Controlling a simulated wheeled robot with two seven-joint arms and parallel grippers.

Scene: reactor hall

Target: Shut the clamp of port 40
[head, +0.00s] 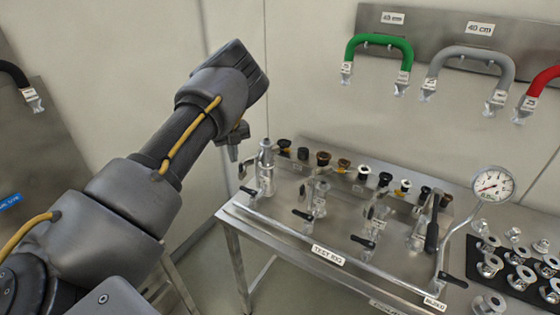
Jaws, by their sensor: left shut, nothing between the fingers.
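A steel bench labelled TEST RIG (328,254) carries a row of metal ports with black-handled levers. A tall silver fitting (266,172) stands at the left end of the row. Other ports stand further right, one near a lever (362,242) and one by an upright black handle (433,236). The port numbers are too small to read, so I cannot tell which is port 40 or how its clamp stands. My left gripper (234,153) is shut and empty, pointing down just left of and above the tall fitting. My right gripper is not in view.
A round gauge (492,184) rises at the bench's right. Metal fittings lie on a black mat (510,288). Green (380,42), grey (470,54) and red (543,82) hoses hang on the back wall. Dark and brown caps (323,158) line the rig's back edge.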

